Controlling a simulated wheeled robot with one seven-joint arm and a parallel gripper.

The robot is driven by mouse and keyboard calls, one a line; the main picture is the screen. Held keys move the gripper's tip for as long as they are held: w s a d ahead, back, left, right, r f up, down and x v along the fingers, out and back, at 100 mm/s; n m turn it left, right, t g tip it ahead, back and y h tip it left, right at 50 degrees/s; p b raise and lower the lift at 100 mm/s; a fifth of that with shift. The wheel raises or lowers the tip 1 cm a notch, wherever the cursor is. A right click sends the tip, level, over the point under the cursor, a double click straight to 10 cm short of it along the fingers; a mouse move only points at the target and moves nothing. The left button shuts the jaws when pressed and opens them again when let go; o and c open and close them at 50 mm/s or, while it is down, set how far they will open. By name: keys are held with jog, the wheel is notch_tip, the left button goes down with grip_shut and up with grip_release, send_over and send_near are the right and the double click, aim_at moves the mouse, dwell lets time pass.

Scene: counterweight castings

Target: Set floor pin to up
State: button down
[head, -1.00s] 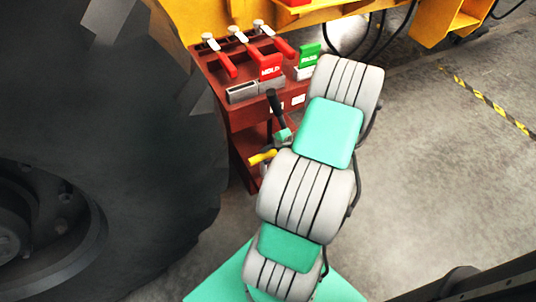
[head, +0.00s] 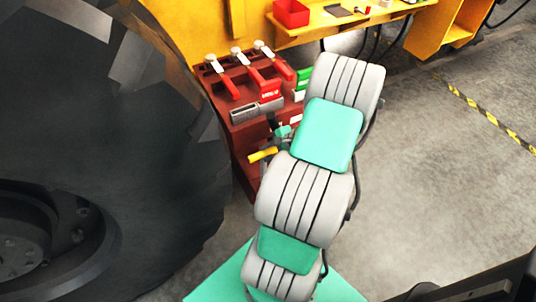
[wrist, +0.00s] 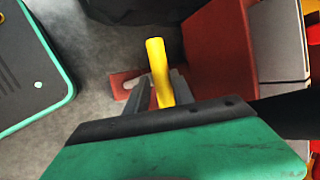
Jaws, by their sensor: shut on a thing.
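The yellow handle (head: 262,154), which looks like the floor pin's grip, sticks out to the left beside the dark red cabinet. In the wrist view the yellow handle (wrist: 156,60) stands out between my fingers. My gripper (wrist: 153,93) is shut on it. In the head view my arm hides most of my gripper (head: 277,150). The lower part of the pin and any hole for it are hidden, so I cannot tell its height.
The dark red cabinet (head: 240,140) carries several red levers (head: 268,61) with pale knobs. The huge tyre (head: 130,150) stands close on the left. A yellow shelf (head: 345,23) with a red bin (head: 291,13) is behind. Open concrete floor (head: 450,190) lies right.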

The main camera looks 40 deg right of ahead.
jog(key=shift+w+d+r, duration=0.25)
jog(key=shift+w+r, duration=0.1)
jog(key=shift+r, duration=0.25)
jog(key=c, duration=1.6)
grip_release()
jog(key=o, duration=0.3)
jog(key=shift+a+f, duration=0.1)
jog(key=shift+o, duration=0.5)
jog(key=shift+s+f, duration=0.1)
jog(key=shift+s, duration=0.05)
jog(key=v, duration=0.7)
jog(key=shift+s+r, duration=0.25)
jog(key=shift+r, duration=0.05)
